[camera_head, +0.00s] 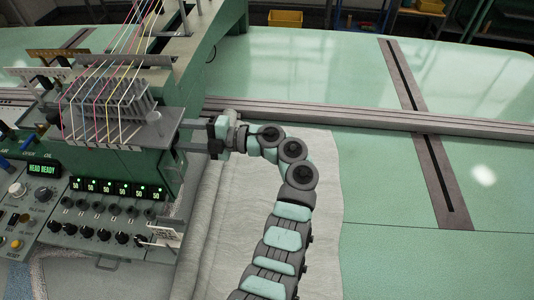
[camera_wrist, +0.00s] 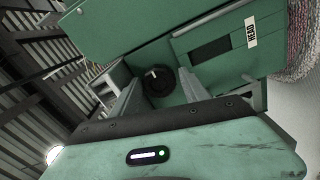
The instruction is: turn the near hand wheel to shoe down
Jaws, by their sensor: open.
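A dark round hand wheel (camera_wrist: 158,87) with a small pale mark or handle shows in the wrist view, set in a recess of the green machine head (camera_wrist: 205,45). I cannot tell how far it is turned. My gripper (camera_wrist: 158,92) is open, with one finger on each side of the wheel in this view. Whether the fingers touch it cannot be seen. In the head view my gripper (camera_head: 182,138) reaches left toward the right side of the machine head (camera_head: 152,172). The wheel is hidden there.
A control panel (camera_head: 30,210) with a lit "HEAD READY" display and several knobs is at left. Coloured yarns (camera_head: 110,60) run down to the head. Pale cloth (camera_head: 325,185) lies under my arm. A grey rail (camera_head: 360,118) crosses the green table (camera_head: 480,180); the table's right side is clear.

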